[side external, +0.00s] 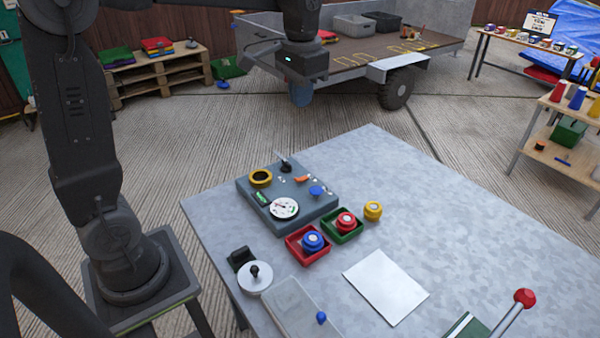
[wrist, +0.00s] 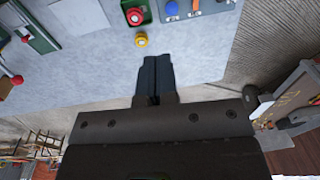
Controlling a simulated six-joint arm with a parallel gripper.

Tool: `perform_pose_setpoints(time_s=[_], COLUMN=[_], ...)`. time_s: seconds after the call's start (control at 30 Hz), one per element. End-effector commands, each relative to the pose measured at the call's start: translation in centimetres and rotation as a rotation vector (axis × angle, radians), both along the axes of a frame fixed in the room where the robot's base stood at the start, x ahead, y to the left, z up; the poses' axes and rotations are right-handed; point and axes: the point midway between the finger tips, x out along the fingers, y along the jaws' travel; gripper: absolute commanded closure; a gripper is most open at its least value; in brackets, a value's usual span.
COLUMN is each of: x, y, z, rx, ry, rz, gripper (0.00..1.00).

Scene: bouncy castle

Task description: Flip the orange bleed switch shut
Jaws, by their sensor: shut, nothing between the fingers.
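The orange bleed switch (side external: 301,178) sits on top of the blue-grey panel box (side external: 246,196), near its right side. It is small, and I cannot tell its exact position. A blue knob (side external: 317,190), a white gauge (side external: 285,208), a yellow ring (side external: 260,178) and a black lever share the panel. In the wrist view the panel's edge (wrist: 204,17) is at the top, cut off by the frame, with an orange part (wrist: 196,4) at the border. My gripper (side external: 300,100) is high beyond the panel, apart from it. Its fingers (wrist: 154,60) are together and empty.
A red tray (side external: 294,250) with a blue-topped piece and a green tray (side external: 345,236) with a red-topped piece stand in front of the panel. A yellow knob (side external: 373,210) stands beside them. A white sheet (side external: 386,286) lies nearby. The table's right side is largely clear.

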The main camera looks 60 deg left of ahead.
Motion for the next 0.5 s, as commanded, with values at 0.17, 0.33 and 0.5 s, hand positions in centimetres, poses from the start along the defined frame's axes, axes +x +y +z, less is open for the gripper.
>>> perform_pose_setpoints(time_s=[0.17,0.33,0.5], x=[4.6,8.1,10.9], y=[2.4,4.6,6.9], z=[-2.4,-5.4,-9.2], rx=[-0.002,-0.009,-0.024], ry=[0.119,0.226,0.331], rz=[0.006,0.010,0.016], gripper=[1.00,1.00,1.00])
